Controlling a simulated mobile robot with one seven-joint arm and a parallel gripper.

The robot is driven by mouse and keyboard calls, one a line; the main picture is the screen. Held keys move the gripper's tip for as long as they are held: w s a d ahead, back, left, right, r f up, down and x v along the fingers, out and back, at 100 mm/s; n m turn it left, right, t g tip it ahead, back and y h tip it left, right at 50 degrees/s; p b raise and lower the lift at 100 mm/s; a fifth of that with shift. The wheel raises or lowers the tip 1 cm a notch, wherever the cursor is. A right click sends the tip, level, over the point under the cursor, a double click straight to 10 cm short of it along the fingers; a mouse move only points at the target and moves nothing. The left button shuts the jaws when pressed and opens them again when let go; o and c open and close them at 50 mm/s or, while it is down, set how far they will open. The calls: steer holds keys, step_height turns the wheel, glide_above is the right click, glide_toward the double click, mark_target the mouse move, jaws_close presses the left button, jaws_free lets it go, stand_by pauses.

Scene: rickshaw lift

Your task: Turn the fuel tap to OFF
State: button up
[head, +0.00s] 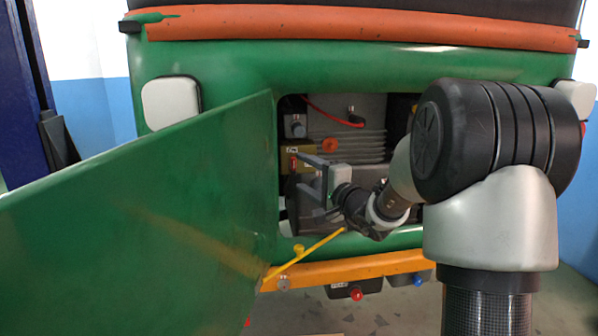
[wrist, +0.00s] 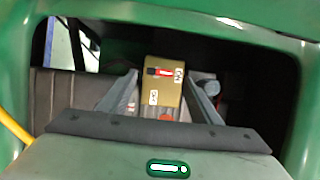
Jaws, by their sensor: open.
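The fuel tap (wrist: 160,85) is a brass-coloured block with a red lever (wrist: 158,71) inside the open engine bay. In the wrist view the lever lies crosswise, pointing at one small white label (wrist: 178,75); another label (wrist: 153,97) sits below it. The lettering is too small to read. In the head view the tap's red lever (head: 293,163) stands upright at the bay's left side, partly behind my gripper. My gripper (wrist: 162,79) is open and empty, its two fingers on either side of the tap in the wrist view. I cannot tell whether they touch it.
The green hatch door (head: 140,215) is swung open at left. A yellow prop rod (head: 320,244) crosses below my gripper. The green bay frame (wrist: 225,28) surrounds the opening. A grey knob (head: 295,125) and orange cap (head: 330,145) are near the tap.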

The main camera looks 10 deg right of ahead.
mark_target(295, 168)
steer(key=shift+x, duration=1.7)
steer(key=c, duration=1)
steer(key=shift+c, duration=0.2)
